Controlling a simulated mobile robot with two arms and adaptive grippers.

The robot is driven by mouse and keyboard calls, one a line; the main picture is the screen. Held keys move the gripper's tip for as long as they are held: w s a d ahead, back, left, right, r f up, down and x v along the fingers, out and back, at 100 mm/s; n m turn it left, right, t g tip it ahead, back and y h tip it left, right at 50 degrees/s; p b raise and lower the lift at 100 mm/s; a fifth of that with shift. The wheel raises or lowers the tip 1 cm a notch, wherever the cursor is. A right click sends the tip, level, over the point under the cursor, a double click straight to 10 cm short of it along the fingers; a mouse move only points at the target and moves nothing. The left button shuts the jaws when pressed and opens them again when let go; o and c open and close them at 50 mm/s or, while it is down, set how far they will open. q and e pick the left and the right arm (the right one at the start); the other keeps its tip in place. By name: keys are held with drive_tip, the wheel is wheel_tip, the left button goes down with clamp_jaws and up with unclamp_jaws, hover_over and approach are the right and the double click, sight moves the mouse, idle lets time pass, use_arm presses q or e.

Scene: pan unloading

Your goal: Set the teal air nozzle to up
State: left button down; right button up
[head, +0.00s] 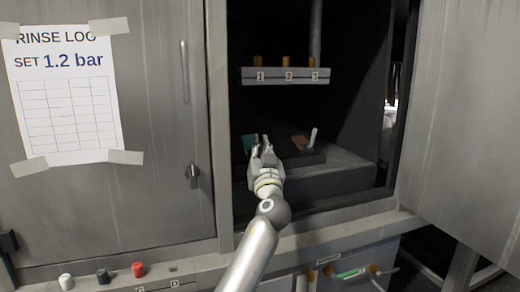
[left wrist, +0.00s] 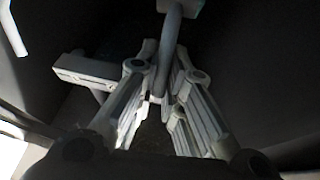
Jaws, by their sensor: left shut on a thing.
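The teal air nozzle (head: 247,144) shows as a small teal patch inside the open dark cabinet, just left of my left fingertips. My left gripper (head: 260,147) reaches into the cabinet from below and hides most of the nozzle. In the left wrist view a pale grey lever (left wrist: 168,45) runs between the fingertips of the left gripper (left wrist: 160,85), which is shut on it. I take this lever to be part of the teal nozzle. Its exact setting is hard to read in the dark. My right gripper is out of view.
A brown part (head: 299,143) with a pale upright lever (head: 313,136) stands to the right of my left gripper. A numbered rail (head: 285,76) with several brass pieces hangs above. The cabinet door (head: 465,110) stands open at right.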

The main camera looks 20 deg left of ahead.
use_arm(q)
drive_tip(key=c, duration=1.5)
unclamp_jaws()
drive_tip(key=v, duration=1.2)
drive_tip(key=shift+s, duration=0.1)
